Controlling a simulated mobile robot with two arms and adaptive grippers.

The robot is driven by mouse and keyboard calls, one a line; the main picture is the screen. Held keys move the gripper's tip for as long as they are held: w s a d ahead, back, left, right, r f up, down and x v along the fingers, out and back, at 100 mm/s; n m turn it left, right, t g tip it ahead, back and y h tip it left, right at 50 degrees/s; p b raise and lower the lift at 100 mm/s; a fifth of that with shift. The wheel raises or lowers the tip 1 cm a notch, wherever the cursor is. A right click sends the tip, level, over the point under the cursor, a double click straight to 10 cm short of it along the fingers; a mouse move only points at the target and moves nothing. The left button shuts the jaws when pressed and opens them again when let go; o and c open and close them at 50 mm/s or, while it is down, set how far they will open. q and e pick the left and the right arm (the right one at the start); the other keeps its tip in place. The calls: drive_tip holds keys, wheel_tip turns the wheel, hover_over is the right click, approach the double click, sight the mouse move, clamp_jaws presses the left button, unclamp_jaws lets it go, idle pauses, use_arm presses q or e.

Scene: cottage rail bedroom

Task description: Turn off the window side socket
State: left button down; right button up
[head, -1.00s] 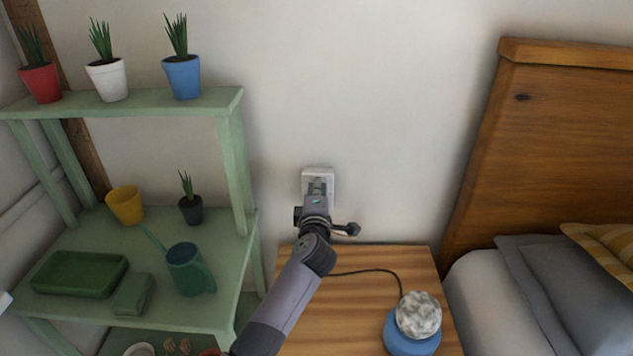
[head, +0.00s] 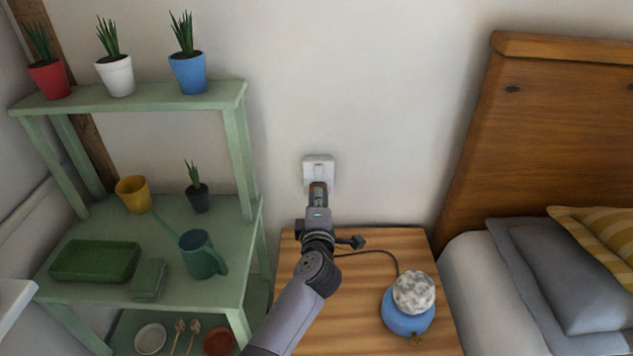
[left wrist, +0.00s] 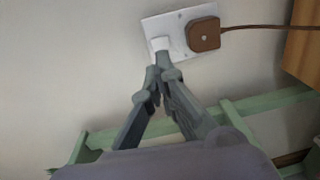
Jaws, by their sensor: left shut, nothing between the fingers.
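A white wall socket (head: 319,166) is on the wall above the bedside table; its lower part is hidden by my left gripper (head: 318,194) in the head view. In the left wrist view the socket plate (left wrist: 178,22) holds a square brown plug (left wrist: 203,37) with a brown cord leading right. A small white switch (left wrist: 159,44) sits beside the plug. My left gripper (left wrist: 163,73) is shut and empty, its fingertips right by the switch's lower edge. I cannot tell whether they touch it. My right gripper is not in view.
The bedside table (head: 300,310) carries a blue lamp (head: 408,312) with a dark cord. A green shelf (head: 150,98) with potted plants and a watering can (head: 200,256) stands left. A wooden bed headboard (head: 560,130) is right. The wall above the socket is clear.

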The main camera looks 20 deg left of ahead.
use_arm(q)
drive_tip(key=v, duration=0.5)
drive_tip(key=shift+r, duration=0.1)
idle(0.3)
